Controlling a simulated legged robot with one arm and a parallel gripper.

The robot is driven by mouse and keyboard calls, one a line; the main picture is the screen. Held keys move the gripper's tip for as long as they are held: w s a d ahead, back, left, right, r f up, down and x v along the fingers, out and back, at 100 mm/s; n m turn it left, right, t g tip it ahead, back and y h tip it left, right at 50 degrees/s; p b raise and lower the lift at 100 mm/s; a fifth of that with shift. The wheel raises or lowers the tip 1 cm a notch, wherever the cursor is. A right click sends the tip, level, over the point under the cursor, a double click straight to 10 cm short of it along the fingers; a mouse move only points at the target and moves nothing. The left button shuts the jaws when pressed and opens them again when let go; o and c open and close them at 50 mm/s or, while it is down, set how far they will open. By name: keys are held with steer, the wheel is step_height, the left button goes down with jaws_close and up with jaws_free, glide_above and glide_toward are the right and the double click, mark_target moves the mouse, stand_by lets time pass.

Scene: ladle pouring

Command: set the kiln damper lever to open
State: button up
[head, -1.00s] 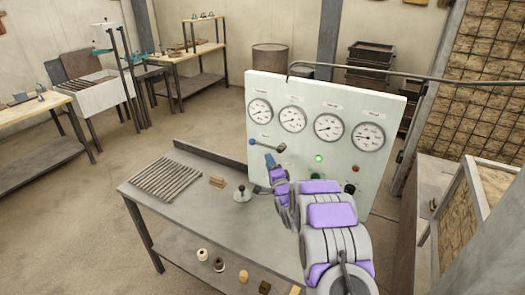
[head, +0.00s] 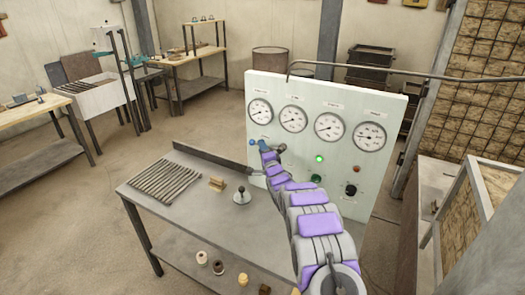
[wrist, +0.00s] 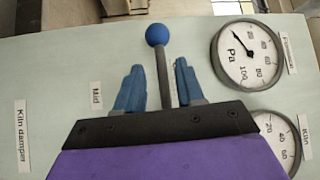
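The kiln damper lever is a grey rod with a blue ball (head: 252,142) at its end, on the pale gauge panel. In the head view it points left from its pivot. In the wrist view the blue ball (wrist: 157,35) stands beyond my fingertips. My gripper (head: 263,147) is at the panel, over the lever. Its two blue fingers (wrist: 158,82) are apart, with the rod between them and a small gap on each side. The "Mid" label (wrist: 96,96) and "Kiln damper" label (wrist: 21,136) lie left of the lever. The pivot is hidden behind my gripper.
Several round gauges (head: 293,119) sit above the lever. A green lamp (head: 319,159), a red button (head: 356,169) and black knob (head: 351,190) are to the right. The grey bench (head: 185,211) in front holds rods, a small wooden block and a knobbed piece (head: 242,196).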

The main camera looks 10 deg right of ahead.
steer(key=shift+w, duration=0.1)
jaws_close()
stand_by(0.4)
stand_by(0.3)
